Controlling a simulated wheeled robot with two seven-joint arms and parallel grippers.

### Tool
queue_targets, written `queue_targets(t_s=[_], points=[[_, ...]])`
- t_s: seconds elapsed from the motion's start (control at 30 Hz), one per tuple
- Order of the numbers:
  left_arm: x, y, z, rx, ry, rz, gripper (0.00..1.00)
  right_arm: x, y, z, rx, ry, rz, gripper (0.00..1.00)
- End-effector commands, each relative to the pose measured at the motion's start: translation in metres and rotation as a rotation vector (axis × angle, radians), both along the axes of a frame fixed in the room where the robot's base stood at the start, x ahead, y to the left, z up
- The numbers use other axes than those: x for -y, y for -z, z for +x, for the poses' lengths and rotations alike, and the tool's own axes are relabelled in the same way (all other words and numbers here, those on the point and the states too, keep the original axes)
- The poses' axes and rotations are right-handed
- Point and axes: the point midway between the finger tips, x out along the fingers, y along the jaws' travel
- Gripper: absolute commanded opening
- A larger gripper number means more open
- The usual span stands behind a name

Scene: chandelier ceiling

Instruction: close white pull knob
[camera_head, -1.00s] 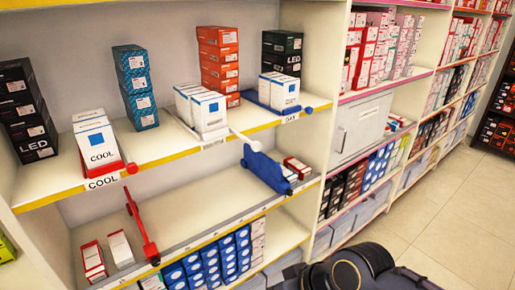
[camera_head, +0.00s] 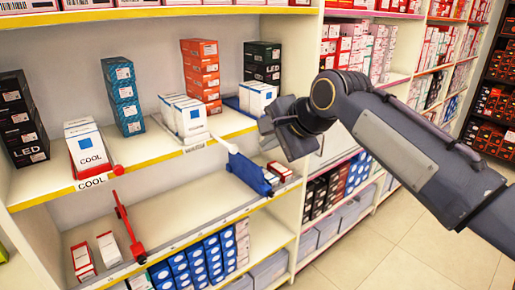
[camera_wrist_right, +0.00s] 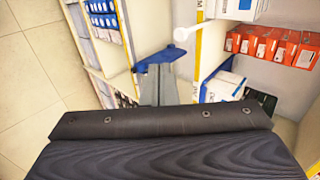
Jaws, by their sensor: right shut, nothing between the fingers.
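The white pull knob (camera_head: 231,148) is at the end of a white rod sticking out from the middle shelf's front edge, below the white boxes with blue squares. It also shows in the right wrist view (camera_wrist_right: 181,34), near the top. My right gripper (camera_head: 268,127) is up and to the right of the knob in the head view, apart from it. In the right wrist view its shut fingers (camera_wrist_right: 158,82) hold nothing and point toward a blue divider. The knob shows just beyond and right of them. My left gripper is not in view.
A red divider (camera_head: 128,228) stands further left. White boxes (camera_head: 188,115) and orange boxes (camera_head: 202,72) stand on the shelf behind. The tiled floor (camera_head: 400,235) at right is open.

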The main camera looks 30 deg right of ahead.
Motion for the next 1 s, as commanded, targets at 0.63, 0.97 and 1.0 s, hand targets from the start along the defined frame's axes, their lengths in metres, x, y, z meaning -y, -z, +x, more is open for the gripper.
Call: queue_targets(t_s=[0.63,0.97,1.0], points=[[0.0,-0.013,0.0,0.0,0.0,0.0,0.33,-0.008,0.062,0.094,-0.002,-0.003,-0.002,0.0],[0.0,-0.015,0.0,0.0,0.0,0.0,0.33,-0.009,0.063,0.106,0.0,-0.003,-0.002,0.0],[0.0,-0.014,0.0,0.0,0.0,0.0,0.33,-0.009,0.063,0.106,0.0,-0.003,-0.002,0.0]])
